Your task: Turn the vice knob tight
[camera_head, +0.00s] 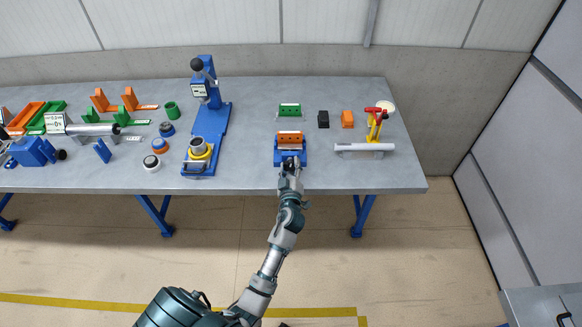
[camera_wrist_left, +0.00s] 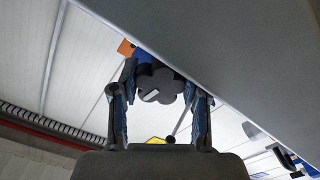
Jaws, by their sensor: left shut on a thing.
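The blue vice (camera_head: 303,154) stands at the front edge of the grey table, with an orange block (camera_head: 290,138) in it. In the wrist view its black lobed knob (camera_wrist_left: 158,84) shows a pale mark and sits between the fingers. My left gripper (camera_head: 291,164) reaches the front of the vice from below and is shut on the knob; it also shows in the wrist view (camera_wrist_left: 163,92). In the head view the gripper mostly hides the knob. My right gripper is not in view.
A grey bar (camera_head: 364,148) lies to the right, a blue press (camera_head: 210,120) stands to the left. The table (camera_head: 250,150) is clear on both sides of the vice.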

